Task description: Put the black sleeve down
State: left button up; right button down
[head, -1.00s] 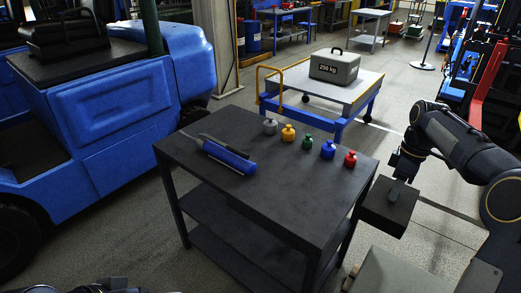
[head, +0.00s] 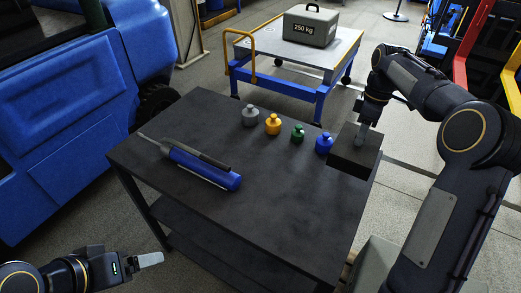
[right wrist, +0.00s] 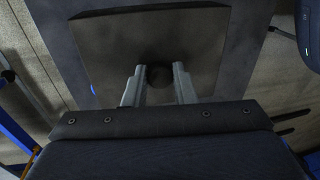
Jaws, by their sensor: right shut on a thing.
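The black sleeve (head: 352,156) is a dark box with a square top and a small knob. My right gripper (head: 362,136) is shut on the knob from above. In the right wrist view, the sleeve's square top (right wrist: 112,52) lies below the fingers (right wrist: 158,78), with the round knob between them. The sleeve is over the far right corner of the dark table (head: 270,215); I cannot tell whether it touches the top. My left gripper (head: 150,260) is at the lower left, apart from the table; its jaw opening is unclear.
Grey (head: 250,117), yellow (head: 273,125), green (head: 298,134) and blue (head: 324,144) weights stand in a row left of the sleeve. A blue tool (head: 205,168) lies at the table's left. The table's front is clear. A cart (head: 300,57) carries a 250 kg weight (head: 310,27).

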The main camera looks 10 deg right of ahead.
jog(key=shift+w, duration=0.1)
jog(key=shift+a+f, duration=0.1)
jog(key=shift+a, duration=0.1)
jog(key=s+a+f, duration=0.3)
jog(key=f, duration=0.1)
jog(key=s+a+f+p, duration=0.1)
jog(key=s+a+f, duration=0.2)
jog(key=a+f, duration=0.1)
jog(key=s+a+f, duration=0.3)
jog(key=f, duration=0.1)
jog(key=shift+s+a+f+p, duration=0.1)
jog(key=shift+a+f+p, duration=0.1)
jog(key=shift+p, duration=0.1)
jog(key=shift+f, duration=0.2)
